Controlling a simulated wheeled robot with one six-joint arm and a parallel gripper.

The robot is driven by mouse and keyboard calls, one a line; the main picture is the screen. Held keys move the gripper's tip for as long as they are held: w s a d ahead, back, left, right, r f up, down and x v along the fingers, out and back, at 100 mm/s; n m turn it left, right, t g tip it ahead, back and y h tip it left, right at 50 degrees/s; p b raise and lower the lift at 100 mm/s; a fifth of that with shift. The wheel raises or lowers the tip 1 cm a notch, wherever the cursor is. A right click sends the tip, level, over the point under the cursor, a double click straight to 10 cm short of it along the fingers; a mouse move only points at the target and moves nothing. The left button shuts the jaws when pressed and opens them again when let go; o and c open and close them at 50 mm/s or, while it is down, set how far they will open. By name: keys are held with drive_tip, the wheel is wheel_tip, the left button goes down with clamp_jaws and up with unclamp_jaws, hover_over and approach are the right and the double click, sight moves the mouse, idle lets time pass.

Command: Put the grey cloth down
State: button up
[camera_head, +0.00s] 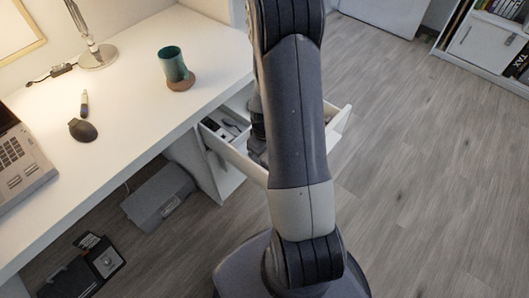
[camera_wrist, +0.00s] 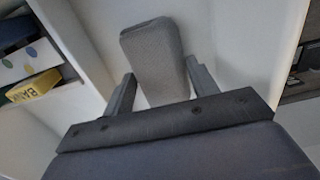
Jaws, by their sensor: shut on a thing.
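The grey cloth (camera_wrist: 156,45) is a folded, rounded block between the two dark fingers of my gripper (camera_wrist: 159,68) in the wrist view. The fingers are shut on it, and its far end sticks out past them in front of a plain white surface. I cannot tell whether the cloth touches that surface. In the head view my arm hides most of the gripper, which is at the open white drawer (camera_head: 236,152) beside the desk.
The wooden floor at right is clear.

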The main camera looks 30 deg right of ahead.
sight(264, 155)
drive_tip(key=shift+f, duration=0.1)
drive_tip(key=o, duration=1)
drive_tip(key=shift+c, duration=0.2)
wheel_tip(264, 155, up, 12)
drive_tip(key=p, duration=0.2)
drive_tip(key=shift+o, duration=0.4)
